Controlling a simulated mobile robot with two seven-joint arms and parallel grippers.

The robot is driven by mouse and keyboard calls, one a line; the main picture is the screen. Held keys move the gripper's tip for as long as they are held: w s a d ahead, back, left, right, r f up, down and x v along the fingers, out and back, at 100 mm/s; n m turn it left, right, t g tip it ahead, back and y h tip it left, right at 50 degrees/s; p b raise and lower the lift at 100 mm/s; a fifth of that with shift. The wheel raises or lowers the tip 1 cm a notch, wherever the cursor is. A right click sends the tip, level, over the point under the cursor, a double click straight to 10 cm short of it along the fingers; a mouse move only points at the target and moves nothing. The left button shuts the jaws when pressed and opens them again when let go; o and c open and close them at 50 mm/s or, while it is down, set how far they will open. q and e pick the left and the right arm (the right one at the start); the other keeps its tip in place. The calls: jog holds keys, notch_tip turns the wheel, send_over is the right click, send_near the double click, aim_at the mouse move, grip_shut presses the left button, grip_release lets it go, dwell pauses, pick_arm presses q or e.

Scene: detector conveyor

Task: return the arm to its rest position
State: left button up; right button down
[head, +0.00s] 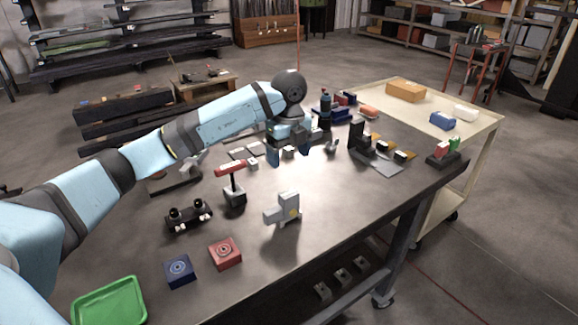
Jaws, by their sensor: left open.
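My left arm reaches in from the left across the table (330,215). Its gripper (288,150) points down over the far middle of the table. The two dark blue fingers are apart, so the gripper is open. A small pale block (289,153) shows between or just behind the fingers; I cannot tell which, nor whether they touch it. My right gripper is not in view.
Red (225,253) and blue (179,271) boxes and a green tray (110,302) lie nearer. A cream cart (480,120) adjoins the far right.

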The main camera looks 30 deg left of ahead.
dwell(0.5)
pick_arm(q)
jog(key=s+d+f+m+t+h+p, duration=0.1)
jog(key=s+d+f+h, duration=0.1)
jog(key=s+d+h, duration=0.5)
jog(key=s+d+f+t+h+p, duration=0.1)
jog(key=d+f+h, duration=0.1)
jog(key=d+h, duration=0.65)
jog(key=s+d+f+m+t+h+p, duration=0.15)
jog(key=s+d+h, duration=0.25)
jog(key=d, duration=0.7)
jog(key=s+a+f+n+t+y+p, duration=0.1)
jog(key=s+a+f+n+t+y, duration=0.2)
jog(key=s+a+f+n+y, duration=0.2)
jog(key=s+a+f+n+t+y+p, duration=0.2)
jog(key=s+a+f+n+t+y, duration=0.2)
jog(key=s+f+n+y, duration=0.7)
notch_tip(320, 180, down, 6)
jog(key=s+a+n, duration=0.1)
jog(key=n, duration=0.5)
jog(key=shift+r, duration=0.15)
